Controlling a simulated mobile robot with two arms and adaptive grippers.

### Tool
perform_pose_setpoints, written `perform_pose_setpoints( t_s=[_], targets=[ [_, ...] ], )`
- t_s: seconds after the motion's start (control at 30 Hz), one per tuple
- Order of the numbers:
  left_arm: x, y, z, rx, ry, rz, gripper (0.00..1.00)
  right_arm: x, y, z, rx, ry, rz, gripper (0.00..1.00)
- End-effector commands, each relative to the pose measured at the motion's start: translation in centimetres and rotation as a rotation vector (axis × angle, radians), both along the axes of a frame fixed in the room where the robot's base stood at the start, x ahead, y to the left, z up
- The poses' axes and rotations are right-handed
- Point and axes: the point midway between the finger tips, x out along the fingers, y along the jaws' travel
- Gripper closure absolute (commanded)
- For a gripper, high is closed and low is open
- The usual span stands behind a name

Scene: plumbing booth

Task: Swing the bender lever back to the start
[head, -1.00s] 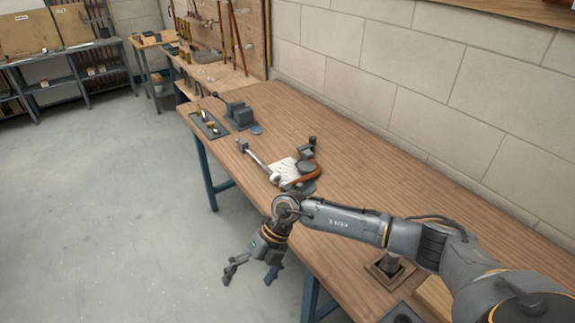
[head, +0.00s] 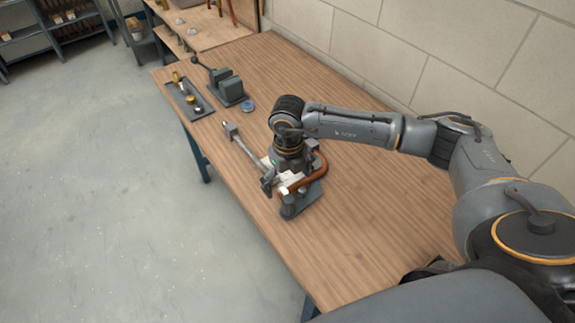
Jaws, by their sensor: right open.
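The pipe bender (head: 300,203) stands on the wooden bench, partly hidden under my right gripper. A curved copper-coloured pipe (head: 318,165) wraps around its right side. A long grey bar (head: 244,147), which looks like the lever, reaches from the bender to the upper left and ends in a small block. My right gripper (head: 277,187) points down over the bender, at the inner end of this bar. It is open; its fingers overlap the bender's pale plate, and I cannot tell whether they touch anything. My left gripper is not in view.
A grey vise (head: 227,87) and a dark tray (head: 190,100) with small brass-coloured parts stand at the bench's far end. A blue ring (head: 249,105) lies beside the vise. The block wall (head: 440,60) runs along the right. The bench front (head: 330,250) is clear.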

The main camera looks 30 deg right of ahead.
Motion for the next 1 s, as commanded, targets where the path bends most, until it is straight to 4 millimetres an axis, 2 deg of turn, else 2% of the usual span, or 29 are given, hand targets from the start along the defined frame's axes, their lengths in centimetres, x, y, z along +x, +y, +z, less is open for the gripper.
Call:
perform_pose_setpoints(
  t_s=[0.03, 0.2, 0.3, 0.43, 0.6, 0.7, 0.83, 1.0],
  targets=[
    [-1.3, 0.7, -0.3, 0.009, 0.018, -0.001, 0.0, -0.1, 0.1, -0.3, 0.001, 0.001, 0.001, 0.0],
    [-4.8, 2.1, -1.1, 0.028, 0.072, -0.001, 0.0, -0.1, 0.0, -1.2, 0.001, 0.002, 0.0, 0.0],
    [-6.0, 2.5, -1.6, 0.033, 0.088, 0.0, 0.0, -0.1, 0.0, -2.1, 0.001, 0.002, 0.0, 0.0],
    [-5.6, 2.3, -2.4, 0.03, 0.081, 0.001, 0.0, -0.1, 0.1, -3.4, 0.002, 0.003, 0.0, 0.0],
    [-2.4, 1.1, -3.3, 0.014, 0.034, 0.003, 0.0, -0.1, 0.1, -5.1, 0.002, 0.002, 0.0, 0.0],
    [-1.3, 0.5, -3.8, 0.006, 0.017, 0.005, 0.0, -0.1, 0.1, -6.1, 0.001, 0.002, 0.0, 0.0],
    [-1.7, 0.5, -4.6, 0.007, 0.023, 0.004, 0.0, -0.1, 0.1, -7.2, 0.001, 0.002, 0.001, 0.0],
    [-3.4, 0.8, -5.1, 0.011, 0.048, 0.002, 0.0, -0.1, 0.1, -7.9, 0.001, 0.001, 0.001, 0.0]
  ],
)
